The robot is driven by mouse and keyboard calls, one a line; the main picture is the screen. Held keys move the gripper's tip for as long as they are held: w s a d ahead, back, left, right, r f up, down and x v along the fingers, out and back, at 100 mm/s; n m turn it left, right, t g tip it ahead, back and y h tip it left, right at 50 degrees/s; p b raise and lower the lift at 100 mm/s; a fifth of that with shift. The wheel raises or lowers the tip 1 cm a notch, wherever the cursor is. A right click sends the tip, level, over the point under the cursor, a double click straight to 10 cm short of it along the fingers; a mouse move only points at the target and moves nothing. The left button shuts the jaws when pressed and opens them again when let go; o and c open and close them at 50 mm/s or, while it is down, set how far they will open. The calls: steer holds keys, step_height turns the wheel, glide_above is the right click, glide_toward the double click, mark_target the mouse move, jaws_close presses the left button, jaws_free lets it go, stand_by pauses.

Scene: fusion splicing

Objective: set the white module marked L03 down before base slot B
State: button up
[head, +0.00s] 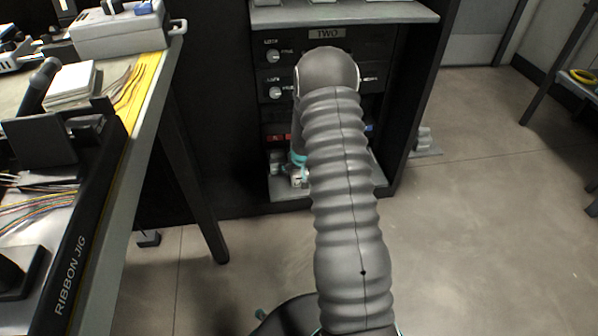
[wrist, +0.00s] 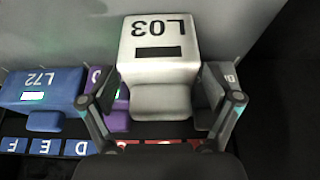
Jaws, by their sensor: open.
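The white module marked L03 (wrist: 158,68) is in the middle of the wrist view, its lettering upside down there. It overlaps a purple module (wrist: 117,121) and a grey module (wrist: 216,85) in that view. My gripper (wrist: 160,98) is open, with one finger on each side of the white module's narrower near end. I cannot tell whether the fingers touch it. Blue labels D, E and F (wrist: 45,147) and partly covered red labels (wrist: 160,143) run along an edge below. No label B is readable. In the head view my arm hides most of the gripper and module.
A blue module marked L72 (wrist: 42,95) stands left of the white one. In the head view, a dark rack marked TWO (head: 327,33) has a low grey shelf (head: 290,194) behind my arm. A workbench with a ribbon jig (head: 72,275) is at left; open floor (head: 480,220) lies right.

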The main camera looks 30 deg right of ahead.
steer(key=s+a+r+n, duration=0.1)
steer(key=s+a+r, duration=0.35)
steer(key=r, duration=0.65)
steer(key=s+a+r+p, duration=0.1)
steer(key=s+a+r, duration=0.3)
steer(key=r, duration=0.6)
steer(key=s+a+r+n, duration=0.1)
steer(key=s+a+r, duration=0.2)
steer(key=s+r, duration=0.55)
steer(key=s+a+r, duration=0.2)
steer(key=s+r, duration=0.1)
steer(key=s, duration=0.3)
steer(key=s+a+r, duration=0.3)
steer(key=s+r, duration=0.1)
steer(key=s, duration=0.3)
steer(key=s+a+r+n+t+y, duration=0.1)
steer(key=s+a+r, duration=0.1)
steer(key=s+r, duration=0.2)
steer(key=s, duration=0.3)
steer(key=shift+s+a, duration=0.2)
steer(key=shift+a, duration=0.15)
steer(key=shift+r, duration=0.1)
steer(key=shift+d, duration=0.1)
